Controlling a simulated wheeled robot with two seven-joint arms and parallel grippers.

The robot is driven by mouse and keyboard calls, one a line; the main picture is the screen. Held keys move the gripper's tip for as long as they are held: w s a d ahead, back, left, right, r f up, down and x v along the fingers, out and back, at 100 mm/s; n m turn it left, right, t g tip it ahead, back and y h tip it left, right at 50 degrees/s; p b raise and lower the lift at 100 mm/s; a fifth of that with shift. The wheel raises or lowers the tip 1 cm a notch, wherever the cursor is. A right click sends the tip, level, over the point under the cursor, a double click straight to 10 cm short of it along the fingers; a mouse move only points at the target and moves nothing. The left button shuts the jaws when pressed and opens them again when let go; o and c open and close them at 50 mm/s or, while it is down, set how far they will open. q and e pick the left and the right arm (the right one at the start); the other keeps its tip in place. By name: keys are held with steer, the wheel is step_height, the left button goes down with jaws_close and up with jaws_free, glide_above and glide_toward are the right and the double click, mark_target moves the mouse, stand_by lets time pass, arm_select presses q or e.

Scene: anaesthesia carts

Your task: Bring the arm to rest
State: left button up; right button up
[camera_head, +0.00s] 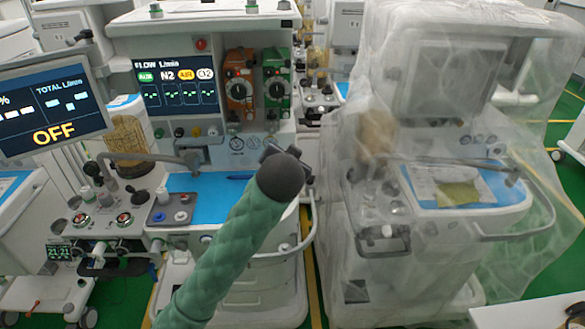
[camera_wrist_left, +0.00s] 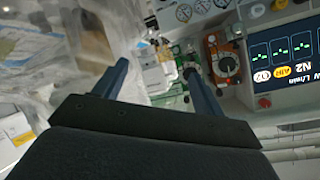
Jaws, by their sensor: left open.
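My left arm (camera_head: 225,255), in a green padded sleeve, reaches up from the bottom of the head view in front of the middle anaesthesia machine (camera_head: 215,255). Its dark rounded end hides most of the left gripper; only small dark parts show behind it. In the left wrist view the left gripper (camera_wrist_left: 157,66) has its two dark fingers apart, with nothing between them. The fingers point toward the machine's orange and green vaporizers. I cannot tell how far the fingertips are from the machine. My right gripper is not in view.
The machine has a blue worktop (camera_head: 208,184), a flow screen (camera_head: 176,84), an orange vaporizer (camera_head: 239,88) and a green vaporizer (camera_head: 277,87). A monitor (camera_head: 52,103) reading OFF stands left. A plastic-covered machine (camera_head: 440,185) stands right. A narrow strip of green floor separates the machines.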

arm_select(q)
steer(key=shift+s+f, duration=0.2)
steer(key=shift+s, duration=0.15)
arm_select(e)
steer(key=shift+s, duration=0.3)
arm_select(q)
steer(key=shift+f, duration=0.1)
